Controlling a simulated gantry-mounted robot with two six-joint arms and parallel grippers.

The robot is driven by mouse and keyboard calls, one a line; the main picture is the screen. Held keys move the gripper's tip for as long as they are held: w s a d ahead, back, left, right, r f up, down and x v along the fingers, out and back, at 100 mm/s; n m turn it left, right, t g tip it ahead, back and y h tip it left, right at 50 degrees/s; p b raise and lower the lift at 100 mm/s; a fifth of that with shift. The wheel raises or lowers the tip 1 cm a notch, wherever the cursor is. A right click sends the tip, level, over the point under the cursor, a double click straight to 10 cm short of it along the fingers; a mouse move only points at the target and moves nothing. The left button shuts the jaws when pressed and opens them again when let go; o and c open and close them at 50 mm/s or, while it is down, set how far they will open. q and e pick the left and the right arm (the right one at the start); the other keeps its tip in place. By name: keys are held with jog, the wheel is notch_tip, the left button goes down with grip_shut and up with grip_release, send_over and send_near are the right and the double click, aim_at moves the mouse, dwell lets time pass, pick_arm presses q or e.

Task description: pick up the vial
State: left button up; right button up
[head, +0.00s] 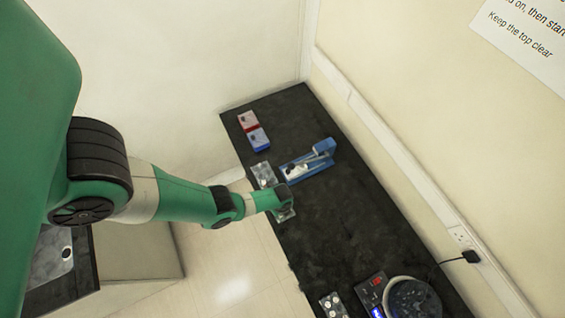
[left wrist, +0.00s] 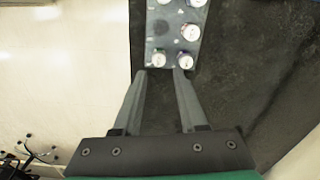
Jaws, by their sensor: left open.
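Several small vials with pale round tops stand in a grey metal rack (left wrist: 161,42) in the left wrist view. One vial (left wrist: 158,59) is at the rack's near edge, just beyond my fingertips. Another vial (left wrist: 186,60) is beside it to the right. My left gripper (left wrist: 164,72) is open, and nothing shows between its fingers. I cannot tell which vial is meant. My right gripper is not in view.
A device (head: 373,294) and round dish (head: 413,300) are at the bottom right. The bench middle is clear.

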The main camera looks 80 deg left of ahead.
pick_arm(q)
jog(key=f+b, duration=0.5)
jog(key=shift+s+a+f, duration=0.15)
jog(key=shift+s+a, duration=0.15)
jog(key=shift+a, duration=0.05)
jog(key=shift+w, duration=0.1)
grip_shut()
